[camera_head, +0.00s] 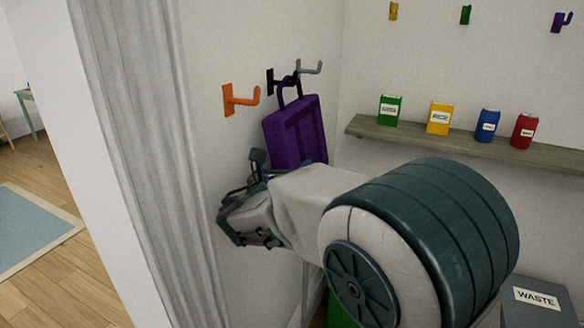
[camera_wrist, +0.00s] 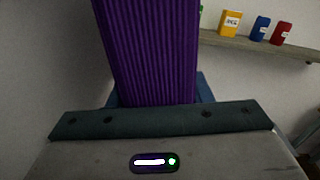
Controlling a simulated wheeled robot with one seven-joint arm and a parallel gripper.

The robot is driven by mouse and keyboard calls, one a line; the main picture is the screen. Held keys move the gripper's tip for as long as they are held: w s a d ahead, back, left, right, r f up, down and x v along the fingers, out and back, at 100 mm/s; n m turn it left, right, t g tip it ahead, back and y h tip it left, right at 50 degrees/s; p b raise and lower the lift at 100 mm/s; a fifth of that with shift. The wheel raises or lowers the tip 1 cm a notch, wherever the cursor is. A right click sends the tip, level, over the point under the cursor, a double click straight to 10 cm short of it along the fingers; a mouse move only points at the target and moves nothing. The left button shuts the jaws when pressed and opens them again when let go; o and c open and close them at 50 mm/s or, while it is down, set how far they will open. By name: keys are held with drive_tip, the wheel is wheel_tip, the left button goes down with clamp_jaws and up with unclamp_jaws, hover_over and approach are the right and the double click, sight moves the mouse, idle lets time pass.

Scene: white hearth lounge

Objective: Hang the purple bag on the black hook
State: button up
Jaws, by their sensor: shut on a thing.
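The purple bag (camera_head: 297,132) is upright against the corner of the white wall, with its handle loop at the top. The black hook (camera_head: 271,82) is on the left wall, between an orange hook and a grey hook. The bag's handle overlaps the black hook in the head view; I cannot tell whether the loop is around it or only in front of it. My gripper (camera_head: 268,168) is at the bag's lower end. In the wrist view my gripper (camera_wrist: 152,98) is shut on the ribbed side of the purple bag (camera_wrist: 150,50). The hook is not seen there.
The orange hook (camera_head: 240,98) is left of the black one, and the grey hook (camera_head: 311,68) is close on its right. A wooden shelf (camera_head: 450,142) with several coloured containers runs along the right wall. A grey waste bin (camera_head: 535,300) stands below it.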

drive_tip(key=o, duration=1.2)
drive_tip(key=shift+o, duration=0.2)
drive_tip(key=b+v, duration=0.2)
drive_tip(key=v, duration=1.2)
drive_tip(key=s+d+f+m+g+h, duration=0.1)
drive_tip(key=d+f+m+g, duration=0.2)
drive_tip(key=d+m, duration=0.3)
drive_tip(key=s+d+f+m+g+h, duration=0.1)
drive_tip(key=s+d+f+m+g, duration=0.2)
drive_tip(key=d, duration=0.5)
drive_tip(key=d+f+m+g, duration=0.2)
drive_tip(key=d+m+g, duration=0.25)
drive_tip(key=d, duration=0.25)
drive_tip(key=s+d+f+m+g+y, duration=0.1)
drive_tip(key=s+d+f+m+y, duration=0.1)
drive_tip(key=s+m, duration=0.4)
drive_tip(key=s+d+f+m+g+y, duration=0.2)
drive_tip(key=s+f+m+y, duration=0.3)
drive_tip(key=m, duration=1)
drive_tip(key=shift+s+y, duration=0.35)
drive_tip(key=shift+y, duration=0.25)
